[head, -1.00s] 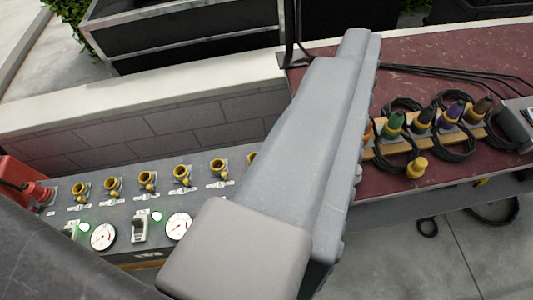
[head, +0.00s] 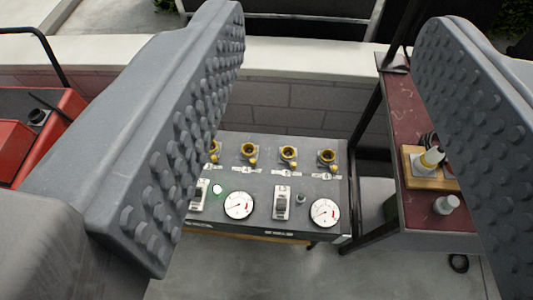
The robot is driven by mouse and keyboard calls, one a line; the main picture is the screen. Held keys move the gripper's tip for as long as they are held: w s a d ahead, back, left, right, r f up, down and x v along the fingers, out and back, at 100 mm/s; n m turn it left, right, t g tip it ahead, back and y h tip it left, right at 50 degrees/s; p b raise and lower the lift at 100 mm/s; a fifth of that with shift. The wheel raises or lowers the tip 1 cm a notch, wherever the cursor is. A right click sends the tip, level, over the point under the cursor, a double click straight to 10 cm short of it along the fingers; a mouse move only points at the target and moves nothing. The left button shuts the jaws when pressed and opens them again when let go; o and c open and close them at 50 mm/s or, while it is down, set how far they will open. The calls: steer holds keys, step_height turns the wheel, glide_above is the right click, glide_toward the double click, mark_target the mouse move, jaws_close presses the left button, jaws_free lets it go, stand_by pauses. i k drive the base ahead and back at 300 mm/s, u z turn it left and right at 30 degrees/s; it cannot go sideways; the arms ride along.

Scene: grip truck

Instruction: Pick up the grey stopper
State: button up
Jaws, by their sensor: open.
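The grey stopper (head: 446,204) appears as a small pale grey piece on the dark red table top at the right, in front of a wooden block. It stands just left of my right finger's studded pad and is apart from it as far as I can see. My gripper (head: 332,60) is open and empty, its two studded grey fingers wide apart at the left and right of the view. The right finger hides much of the red table.
A grey panel (head: 265,190) with yellow sockets, gauges and switches lies between the fingers. The wooden block (head: 432,172) holds a yellow and grey plug. A red case (head: 35,130) is at the left. A low block wall (head: 310,100) runs behind.

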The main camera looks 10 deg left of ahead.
mark_target(444, 205)
steer(key=z, duration=1.05)
steer(key=k, duration=0.65)
steer(key=u, duration=0.25)
steer(key=i, duration=1.05)
steer(key=u, duration=0.15)
